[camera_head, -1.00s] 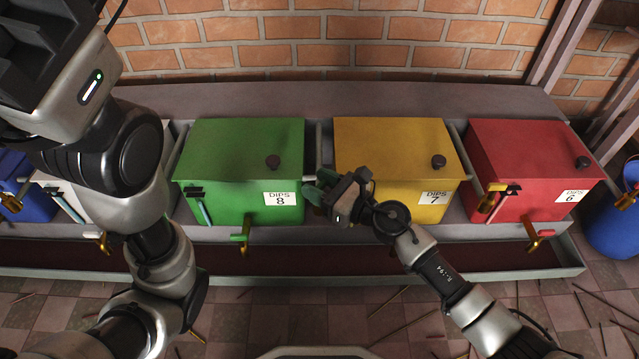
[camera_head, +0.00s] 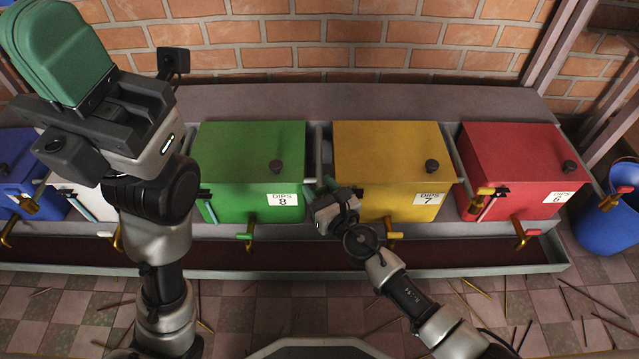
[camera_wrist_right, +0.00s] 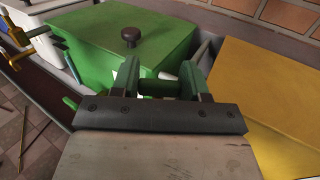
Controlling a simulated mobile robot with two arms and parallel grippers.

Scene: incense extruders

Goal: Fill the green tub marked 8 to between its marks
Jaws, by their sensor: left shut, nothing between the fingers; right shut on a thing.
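The green tub marked 8 (camera_head: 240,160) stands in the row, its lid knob (camera_head: 276,167) on top and its label at front right. My right gripper (camera_head: 327,193) is at the tub's right front corner. In the right wrist view it is shut on a green handle (camera_wrist_right: 160,88). My left gripper (camera_head: 55,45) is raised at upper left, shut and empty.
A yellow tub marked 7 (camera_head: 385,160) stands close right of the gripper, then a red tub marked 6 (camera_head: 515,160). A dark trough (camera_head: 300,258) runs below the taps. Blue containers stand at both ends. A brick wall is behind; sticks litter the floor.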

